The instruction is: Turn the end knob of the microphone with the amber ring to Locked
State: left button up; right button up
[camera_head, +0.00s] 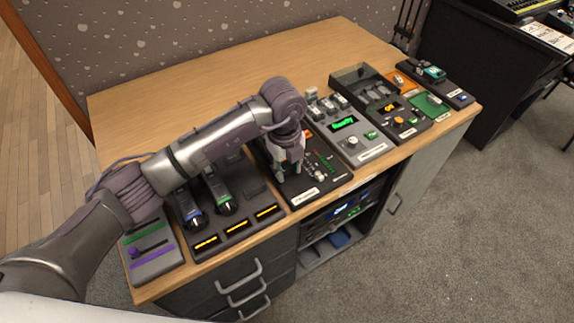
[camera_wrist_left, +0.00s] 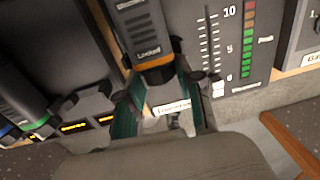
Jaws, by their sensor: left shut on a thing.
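My left gripper (camera_head: 288,170) is over the black fader panel (camera_head: 325,190) in the middle of the desk. In the left wrist view its green-lined fingers (camera_wrist_left: 158,92) are shut on the end of the dark microphone (camera_wrist_left: 140,22). An amber ring (camera_wrist_left: 155,62) circles this microphone just before the fingers, and the word "Locked" (camera_wrist_left: 149,50) shows above the ring. The end knob is mostly hidden between the fingers, so its turn position is unclear. In the head view the gripper and arm hide this microphone. My right gripper is not in view.
A blue-ringed microphone (camera_head: 195,218) and a green-ringed microphone (camera_head: 225,205) lie in the dark dock (camera_head: 200,254) to the left. A grey panel with a green display (camera_head: 343,124) stands to the right. The desk's back strip (camera_head: 180,100) is clear.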

pick_arm(q)
jog(key=shift+w+d+g+y, duration=0.1)
jog(key=shift+g+y, duration=0.3)
jog(key=shift+y, duration=0.15)
jog(key=shift+w+d+g+y, duration=0.1)
jog(key=shift+g+y, duration=0.3)
jog(key=shift+y, duration=0.15)
jog(key=shift+g+y+b, duration=0.45)
jog(key=shift+g+y, duration=0.05)
jog(key=shift+y, duration=0.1)
jog(key=o, duration=1.2)
jog(key=v, duration=1.2)
jog(key=shift+s, duration=0.1)
